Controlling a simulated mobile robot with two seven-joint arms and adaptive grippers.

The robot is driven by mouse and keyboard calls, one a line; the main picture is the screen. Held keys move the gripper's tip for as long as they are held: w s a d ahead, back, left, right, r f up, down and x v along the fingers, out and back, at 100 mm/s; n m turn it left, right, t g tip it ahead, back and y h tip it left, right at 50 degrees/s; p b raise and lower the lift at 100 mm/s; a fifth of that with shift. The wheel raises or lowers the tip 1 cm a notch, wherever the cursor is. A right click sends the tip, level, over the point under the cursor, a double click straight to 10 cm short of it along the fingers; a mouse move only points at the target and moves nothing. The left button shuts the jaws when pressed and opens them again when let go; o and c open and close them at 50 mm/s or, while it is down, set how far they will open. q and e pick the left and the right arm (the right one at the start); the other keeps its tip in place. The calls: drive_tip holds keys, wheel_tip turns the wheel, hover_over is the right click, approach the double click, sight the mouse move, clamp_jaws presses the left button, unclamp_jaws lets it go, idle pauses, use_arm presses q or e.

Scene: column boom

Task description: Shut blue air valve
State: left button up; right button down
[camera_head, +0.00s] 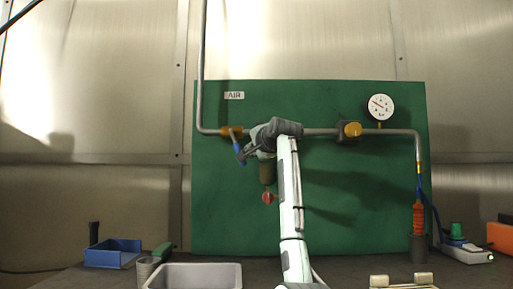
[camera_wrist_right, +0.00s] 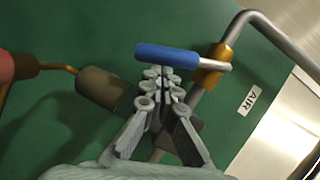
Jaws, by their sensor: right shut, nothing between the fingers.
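The blue valve handle (camera_head: 239,152) hangs steeply down and slightly right from a brass valve body (camera_head: 231,131) on the grey pipe, below the AIR label (camera_head: 234,96). In the wrist view the blue handle (camera_wrist_right: 167,56) lies across the top of my fingertips, with its bare metal end at the brass body (camera_wrist_right: 215,64). My right gripper (camera_head: 246,154) is shut and empty, just right of the handle. In the wrist view its fingertips (camera_wrist_right: 166,80) are together right beside the handle; I cannot tell whether they touch. My left gripper is not in view.
A green board (camera_head: 350,210) carries the pipe, a yellow-brass fitting (camera_head: 349,130) and a gauge (camera_head: 381,107). A red knob (camera_head: 268,198) sits below my right gripper. A grey tray (camera_head: 195,266), blue bin (camera_head: 112,253) and small tools stand on the bench.

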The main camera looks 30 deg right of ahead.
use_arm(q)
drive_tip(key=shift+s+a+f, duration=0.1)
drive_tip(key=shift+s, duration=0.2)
use_arm(e)
drive_tip(key=shift+w+a+f+m+t, duration=0.45)
drive_tip(key=shift+a+m, duration=0.2)
drive_tip(key=shift+m, duration=0.25)
drive_tip(key=shift+w+a+f+m+t, duration=0.4)
drive_tip(key=shift+a+m, duration=0.2)
drive_tip(key=shift+m, duration=0.3)
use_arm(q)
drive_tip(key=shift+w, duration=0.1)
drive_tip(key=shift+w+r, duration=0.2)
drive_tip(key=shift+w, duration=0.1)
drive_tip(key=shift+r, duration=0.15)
use_arm(e)
drive_tip(key=shift+d, duration=0.1)
